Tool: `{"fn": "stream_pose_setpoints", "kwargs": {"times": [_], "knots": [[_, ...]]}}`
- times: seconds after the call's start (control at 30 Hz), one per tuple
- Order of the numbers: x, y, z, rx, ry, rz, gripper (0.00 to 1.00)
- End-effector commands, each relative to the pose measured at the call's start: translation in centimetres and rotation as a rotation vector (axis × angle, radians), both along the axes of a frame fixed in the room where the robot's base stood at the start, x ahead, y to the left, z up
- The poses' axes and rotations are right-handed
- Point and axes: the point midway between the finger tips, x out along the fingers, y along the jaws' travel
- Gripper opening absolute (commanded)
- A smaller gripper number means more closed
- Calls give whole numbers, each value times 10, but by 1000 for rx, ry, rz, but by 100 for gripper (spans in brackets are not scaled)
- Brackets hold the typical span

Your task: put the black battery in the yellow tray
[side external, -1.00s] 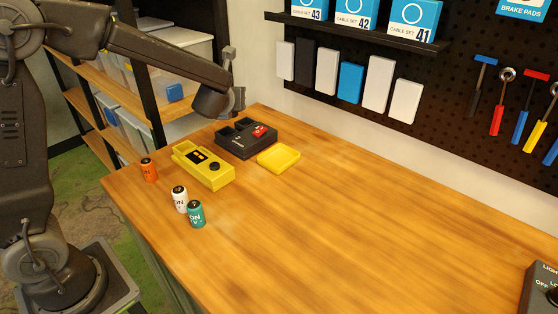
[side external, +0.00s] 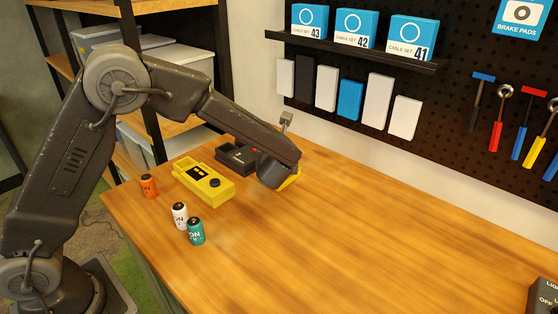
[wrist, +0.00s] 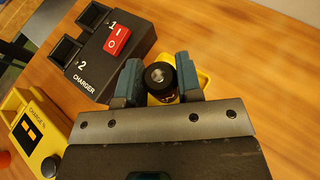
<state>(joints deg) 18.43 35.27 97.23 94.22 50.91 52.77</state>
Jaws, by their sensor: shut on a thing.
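The black battery (wrist: 161,84) is upright between the two fingers of my gripper (wrist: 159,74) in the wrist view, which is shut on it. The yellow tray (wrist: 203,79) shows behind and around the battery, so the battery lines up over it; the height between them cannot be told. In the side external view my wrist hides the battery, the fingers and most of the tray, and only a yellow edge of the tray (side external: 289,182) shows.
The dark charger (wrist: 113,45) with a red switch stands close left of the tray. A yellow charge tester (side external: 204,184) is beside it. Orange (side external: 149,186), white (side external: 180,216) and teal (side external: 195,231) batteries stand nearer the front-left edge.

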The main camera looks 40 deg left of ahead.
Motion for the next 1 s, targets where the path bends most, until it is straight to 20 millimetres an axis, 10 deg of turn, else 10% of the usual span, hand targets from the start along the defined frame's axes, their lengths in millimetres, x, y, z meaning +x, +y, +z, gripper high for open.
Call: {"fn": "stream_pose_setpoints", "kwargs": {"times": [0.5, 0.53, 0.77, 1.0], "knots": [[0, 0, -20, 1, 0, -1, 4], [0, 0, -20, 1, 0, -1, 35], [0, 0, -20, 0, -1, -1, 57], [0, 0, -19, 0, -1, -2, 58]]}}
